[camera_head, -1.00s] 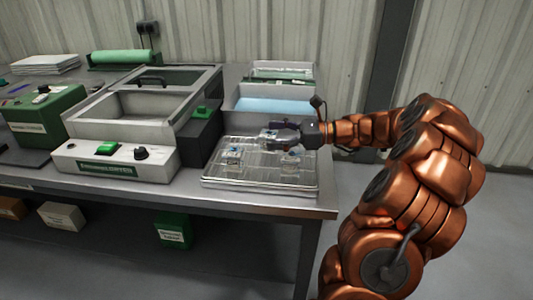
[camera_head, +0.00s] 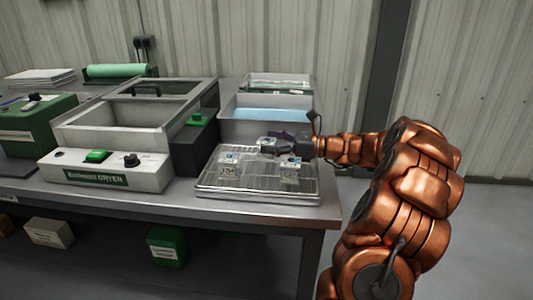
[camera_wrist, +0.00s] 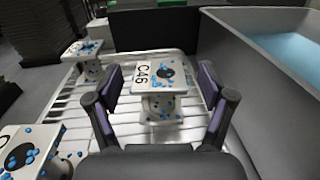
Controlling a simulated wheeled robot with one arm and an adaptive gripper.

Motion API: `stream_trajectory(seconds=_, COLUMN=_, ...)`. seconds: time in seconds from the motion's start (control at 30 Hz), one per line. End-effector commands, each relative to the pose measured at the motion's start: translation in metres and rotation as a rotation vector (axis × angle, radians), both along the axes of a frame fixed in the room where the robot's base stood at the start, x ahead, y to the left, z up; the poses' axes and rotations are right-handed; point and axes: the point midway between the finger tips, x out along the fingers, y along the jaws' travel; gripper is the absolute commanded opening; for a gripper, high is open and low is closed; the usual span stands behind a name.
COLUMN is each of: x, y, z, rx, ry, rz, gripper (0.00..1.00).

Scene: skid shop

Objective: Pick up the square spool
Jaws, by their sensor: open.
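In the wrist view a white square spool (camera_wrist: 158,78) stands upright between my gripper's fingers. It is marked C46, has a dark round hole in its top and is dotted with blue bits. My gripper (camera_wrist: 160,95) is open, with one purple-padded finger on each side of the spool and gaps showing. Two more such spools show there, one at the upper left (camera_wrist: 84,52) and one at the lower left (camera_wrist: 30,150). In the head view my gripper (camera_head: 285,143) is over the back of the wire rack (camera_head: 235,192), at the spool (camera_head: 266,142). Other spools stand at the rack's left (camera_head: 229,160) and front right (camera_head: 290,165).
A bin with blue liquid (camera_head: 268,112) stands behind the rack; it is close on the right in the wrist view (camera_wrist: 255,70). A dark box with a green button (camera_head: 199,118) and a dryer (camera_head: 110,172) stand left of the rack.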

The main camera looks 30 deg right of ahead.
Motion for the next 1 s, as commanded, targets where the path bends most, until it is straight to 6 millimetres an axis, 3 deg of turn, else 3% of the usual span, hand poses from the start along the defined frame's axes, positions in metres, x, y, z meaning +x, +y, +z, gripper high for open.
stream_trajectory(seconds=0.37, x=0.0088, y=0.0092, z=0.0008, rx=0.001, ry=-0.001, rz=0.002, gripper=0.81)
stream_trajectory(seconds=1.0, x=0.0086, y=0.009, z=0.0008, rx=-0.001, ry=-0.001, rz=0.002, gripper=0.16)
